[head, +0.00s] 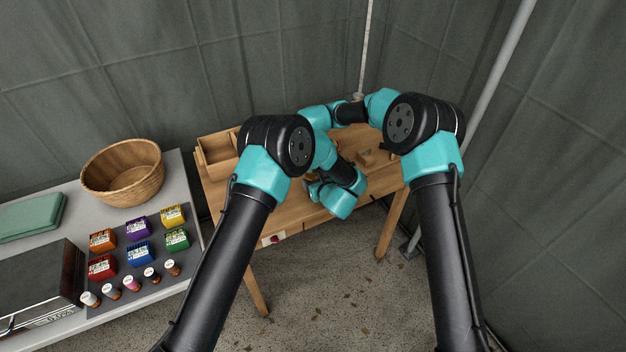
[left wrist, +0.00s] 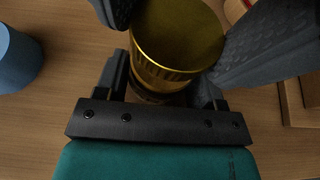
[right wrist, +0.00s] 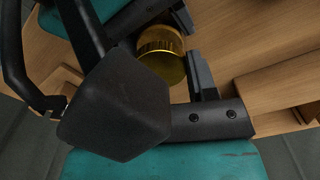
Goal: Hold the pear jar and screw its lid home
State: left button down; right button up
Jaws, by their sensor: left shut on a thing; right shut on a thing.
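The pear jar (left wrist: 150,92) shows in the left wrist view only as a dark glassy strip beneath its lid; the rest is hidden. The ribbed gold lid (left wrist: 178,38) sits over the jar; I cannot tell how far it is screwed down. It also shows in the right wrist view (right wrist: 162,55). My left gripper (left wrist: 165,88) is shut on the jar below the lid. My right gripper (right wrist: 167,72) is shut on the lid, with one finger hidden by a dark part. In the head view, my arms hide most of the grippers and jar.
The wooden table (head: 290,210) holds a divided wooden tray (head: 217,160) at left and small wooden blocks (head: 372,156) at right. A blue round thing (left wrist: 15,60) stands near the left gripper. The grey side table holds a wicker basket (head: 124,182) and several coloured boxes (head: 138,254).

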jog(key=shift+c, duration=1)
jog(key=shift+m, duration=1.6)
jog(key=o, duration=1)
jog(key=shift+r, duration=2.25)
jog(key=shift+c, duration=0.3)
